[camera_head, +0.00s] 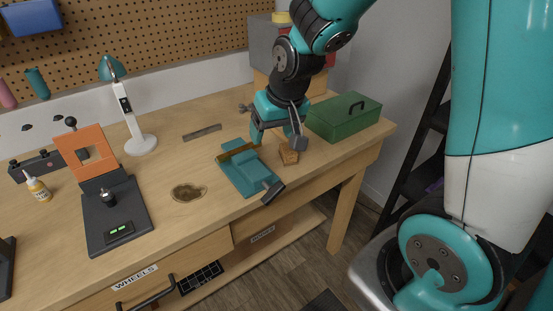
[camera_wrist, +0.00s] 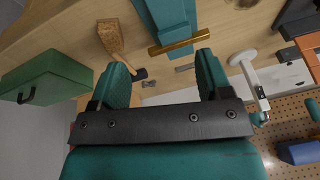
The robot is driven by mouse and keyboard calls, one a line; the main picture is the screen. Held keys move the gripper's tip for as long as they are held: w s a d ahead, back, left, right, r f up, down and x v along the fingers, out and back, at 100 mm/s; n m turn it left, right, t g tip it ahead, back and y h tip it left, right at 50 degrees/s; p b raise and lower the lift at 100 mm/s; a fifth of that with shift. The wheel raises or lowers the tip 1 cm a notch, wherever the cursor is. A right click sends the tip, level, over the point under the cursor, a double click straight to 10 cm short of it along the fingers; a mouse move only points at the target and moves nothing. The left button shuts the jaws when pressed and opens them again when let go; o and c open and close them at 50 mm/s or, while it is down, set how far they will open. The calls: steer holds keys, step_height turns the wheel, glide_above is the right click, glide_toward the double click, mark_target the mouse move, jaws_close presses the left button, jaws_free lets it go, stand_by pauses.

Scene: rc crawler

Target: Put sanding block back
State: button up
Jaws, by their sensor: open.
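A small brown block (camera_head: 288,155), which looks like the sanding block, lies on the workbench to the right of the teal vise. In the wrist view a wooden block (camera_wrist: 110,36) shows at the upper left, outside and beyond the left finger, with part of it close to or behind that finger. My gripper (camera_head: 275,134) is above the bench between the vise and the block. In the wrist view my gripper (camera_wrist: 164,70) is open, with nothing between its fingers. I cannot tell its exact height above the bench.
The teal vise (camera_head: 245,172) stands left of the block. A green toolbox (camera_head: 342,117) stands at the right back. A steel strip (camera_head: 202,132), a white lamp (camera_head: 141,145) and an orange and black stand (camera_head: 117,222) are further left. Bare bench lies around the round dark patch (camera_head: 189,193).

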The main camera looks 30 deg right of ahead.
steer(key=s+a+r+n+g+y, duration=0.1)
steer(key=s+a+r+n, duration=0.3)
steer(key=s, duration=0.6)
steer(key=s+a+r+n+g+y, duration=0.2)
steer(key=s+a+r+n, duration=0.2)
steer(key=s+a, duration=0.5)
steer(key=shift+s+a+r+n+g, duration=0.2)
steer(key=shift+s+a+n+g, duration=0.1)
steer(key=shift+s+g, duration=0.1)
steer(key=shift+w, duration=0.1)
